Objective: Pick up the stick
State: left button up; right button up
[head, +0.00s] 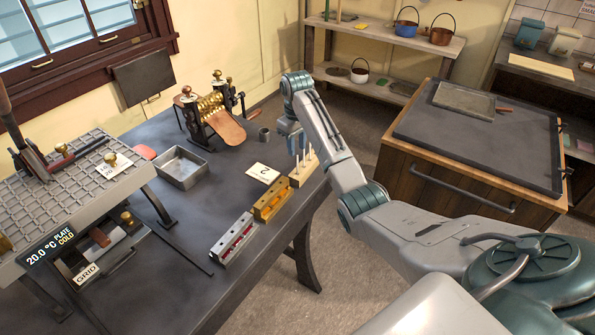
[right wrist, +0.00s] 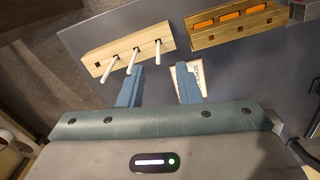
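Thin white sticks stand upright in a pale wooden block (head: 302,176) at the right edge of the dark table. In the right wrist view three sticks show, one of them the middle stick (right wrist: 132,61), in the wooden block (right wrist: 100,52). My right gripper (head: 297,141) hangs above and just behind the block in the head view. In the right wrist view the gripper (right wrist: 160,80) has its blue fingers well apart with nothing between them. The sticks lie beyond the fingertips, mostly toward the left finger in that view. My left gripper is not in view.
A brass-coloured box (head: 272,201) and a grey box with red pieces (head: 235,240) stand near the block. A metal tray (head: 183,168) and a roller machine (head: 212,110) are farther back. The table's middle is clear.

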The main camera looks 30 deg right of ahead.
notch_tip(320, 180, down, 2)
jog(key=shift+f+p, duration=0.15)
jog(key=shift+p, duration=0.15)
jog(key=shift+f+p, duration=0.4)
jog(key=shift+f, duration=0.15)
notch_tip(320, 180, down, 4)
jog(key=shift+d+r+p, duration=0.1)
jog(key=shift+r+p, duration=0.05)
jog(key=shift+p, duration=0.55)
jog(key=shift+f, duration=0.4)
jog(key=shift+c, duration=0.4)
grip_shut()
